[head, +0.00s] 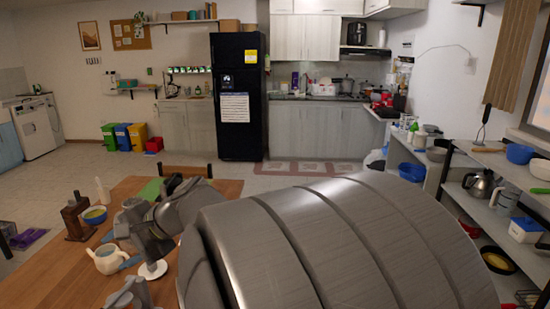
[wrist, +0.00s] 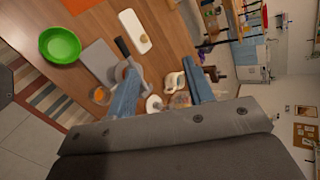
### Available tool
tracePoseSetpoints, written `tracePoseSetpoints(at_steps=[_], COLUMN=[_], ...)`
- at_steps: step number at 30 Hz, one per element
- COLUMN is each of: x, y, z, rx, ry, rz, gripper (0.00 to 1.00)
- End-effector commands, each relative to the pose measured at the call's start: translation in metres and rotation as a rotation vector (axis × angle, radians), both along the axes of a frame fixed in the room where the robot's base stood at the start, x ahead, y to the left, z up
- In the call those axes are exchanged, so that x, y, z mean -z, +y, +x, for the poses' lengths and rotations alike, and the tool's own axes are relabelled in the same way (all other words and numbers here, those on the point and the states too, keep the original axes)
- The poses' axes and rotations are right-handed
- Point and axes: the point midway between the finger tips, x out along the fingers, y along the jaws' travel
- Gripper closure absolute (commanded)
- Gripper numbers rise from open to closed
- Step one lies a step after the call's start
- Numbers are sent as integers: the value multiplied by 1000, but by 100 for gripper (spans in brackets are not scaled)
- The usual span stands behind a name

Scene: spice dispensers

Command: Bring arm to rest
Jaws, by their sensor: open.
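My gripper (wrist: 158,66) is open, with its two blue fingers well apart and nothing held. In the head view my gripper (head: 119,248) is over the left part of the wooden table, close to a white teapot (head: 105,261). The teapot also shows between the fingers in the wrist view (wrist: 175,82); whether the gripper touches it I cannot tell. A white round piece (wrist: 154,104) lies near the left finger. My arm fills the right foreground of the head view and hides much of the table.
The wrist view shows a green bowl (wrist: 60,44), a grey board (wrist: 97,64) and a white tray (wrist: 133,32). A shelf with kitchenware (head: 495,183) stands at the right.

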Motion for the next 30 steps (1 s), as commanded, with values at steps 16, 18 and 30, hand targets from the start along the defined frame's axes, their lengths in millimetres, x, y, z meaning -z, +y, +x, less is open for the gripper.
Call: tracePoseSetpoints(at_steps=[16, 18, 30], x=[101, 109, 121], y=[0, 0, 0], z=[-1, 0, 0], rx=[1, 0, -1], ry=[4, 3, -1], rz=[-3, -2, -1], gripper=[52, 52, 52])
